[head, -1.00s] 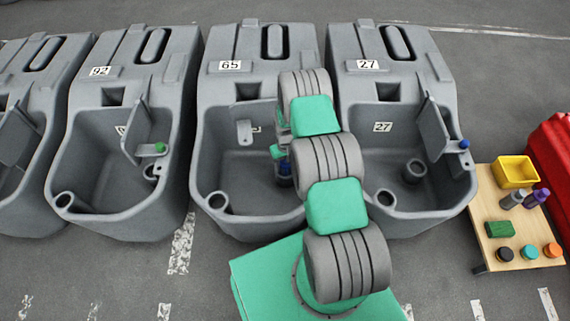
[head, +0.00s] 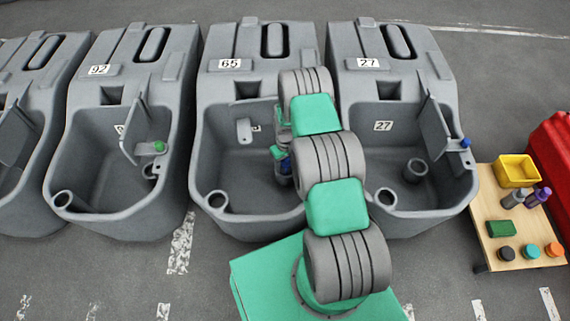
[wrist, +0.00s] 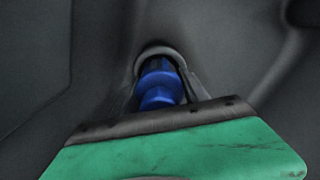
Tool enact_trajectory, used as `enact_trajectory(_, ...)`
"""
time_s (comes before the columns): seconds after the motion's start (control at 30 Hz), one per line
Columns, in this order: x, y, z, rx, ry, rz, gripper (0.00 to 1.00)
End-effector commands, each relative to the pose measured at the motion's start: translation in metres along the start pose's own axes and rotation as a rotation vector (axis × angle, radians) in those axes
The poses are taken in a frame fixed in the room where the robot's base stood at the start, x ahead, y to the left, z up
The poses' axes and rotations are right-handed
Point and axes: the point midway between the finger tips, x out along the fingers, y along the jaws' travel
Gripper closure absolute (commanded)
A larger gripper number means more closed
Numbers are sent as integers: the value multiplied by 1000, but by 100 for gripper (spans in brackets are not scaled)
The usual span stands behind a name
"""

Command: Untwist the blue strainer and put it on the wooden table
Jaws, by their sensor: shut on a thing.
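The blue strainer (head: 285,166) is inside the middle tank (head: 215,150), the one marked 65, near its right wall. My gripper (head: 280,150) reaches down into this tank and is shut on the strainer. My own arm hides part of it in the head view. In the wrist view the blue strainer (wrist: 160,84) shows just beyond the green body of my gripper, with a grey ring at its far end. I cannot tell whether it is still seated. The wooden table (head: 516,246) stands at the right, beside the tank marked 27.
A yellow bin (head: 516,171), two bottles, a green sponge (head: 501,229) and several round caps stand on the table; bare wood shows between them. The tank marked 27 (head: 460,190) lies between my gripper and the table. A red object (head: 552,160) is beyond.

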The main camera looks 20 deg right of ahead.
Motion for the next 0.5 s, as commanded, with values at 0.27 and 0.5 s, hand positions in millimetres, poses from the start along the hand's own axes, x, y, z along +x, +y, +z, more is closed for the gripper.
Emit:
enact_trajectory(0.27,0,-1,0,-84,1,-2,96)
enact_trajectory(0.5,2,-1,0,-157,1,-2,96)
